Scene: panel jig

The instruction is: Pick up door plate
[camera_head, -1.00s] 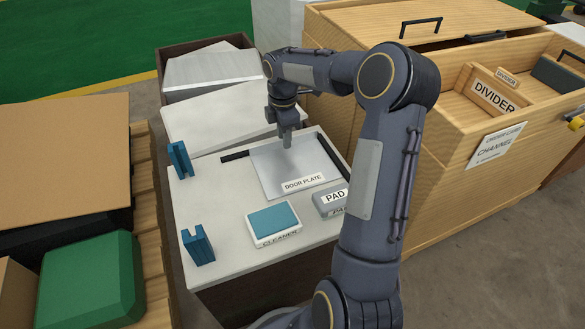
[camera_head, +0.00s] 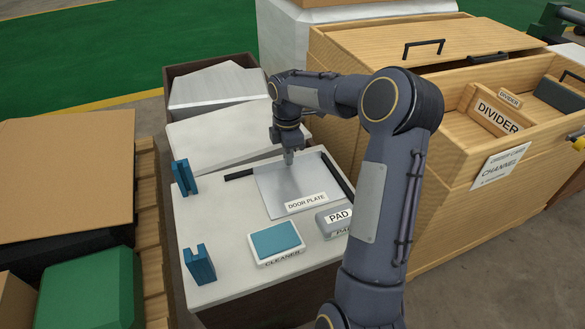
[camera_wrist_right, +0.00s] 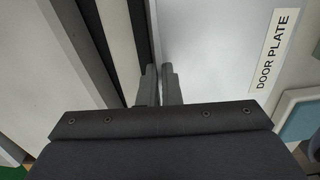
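The door plate (camera_head: 285,184) is a thin grey sheet lying flat on the white table top (camera_head: 213,228), with its label near the front edge. It fills the upper middle of the right wrist view (camera_wrist_right: 215,55). My right gripper (camera_head: 289,160) points down at the plate's back edge. In the right wrist view its two fingertips (camera_wrist_right: 159,72) are close together, one on each side of the plate's edge line. Whether they press on the plate is unclear. My left gripper is not in view.
Black strips (camera_head: 337,174) lie by the plate's right and back left. A cleaner block (camera_head: 275,240) and a pad (camera_head: 333,217) sit in front. Two blue slotted holders (camera_head: 199,264) stand at the table's left. A wooden crate (camera_head: 440,205) with dividers stands right.

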